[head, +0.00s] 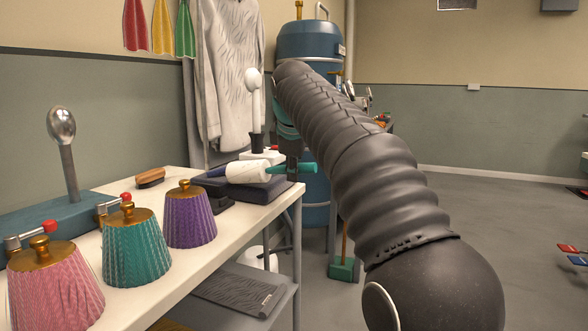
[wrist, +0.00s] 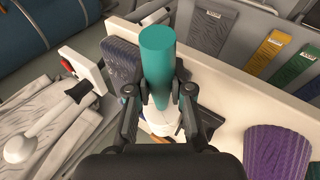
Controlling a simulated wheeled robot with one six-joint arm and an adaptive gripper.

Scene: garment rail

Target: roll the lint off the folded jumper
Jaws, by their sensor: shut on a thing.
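The lint roller has a white roll (head: 248,172) and a teal handle (head: 297,168). In the head view it lies sideways over the folded dark navy jumper (head: 266,190) at the bench's far right corner. My gripper (wrist: 159,92) is shut on the teal handle, which points up between the fingers in the wrist view (wrist: 157,55). The white roll shows partly below the fingers (wrist: 160,122). A ribbed part of the jumper shows left of the handle (wrist: 122,58). I cannot tell whether the roll touches the cloth. Any lint is too small to see.
Purple (head: 190,215), teal (head: 131,245) and pink (head: 52,285) pleated shades stand along the white bench (head: 165,275). A wooden brush (head: 150,178) lies behind them. A white steamer-like head (head: 253,80) stands behind the jumper. A blue drum (head: 310,45) is beyond. Open floor lies right.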

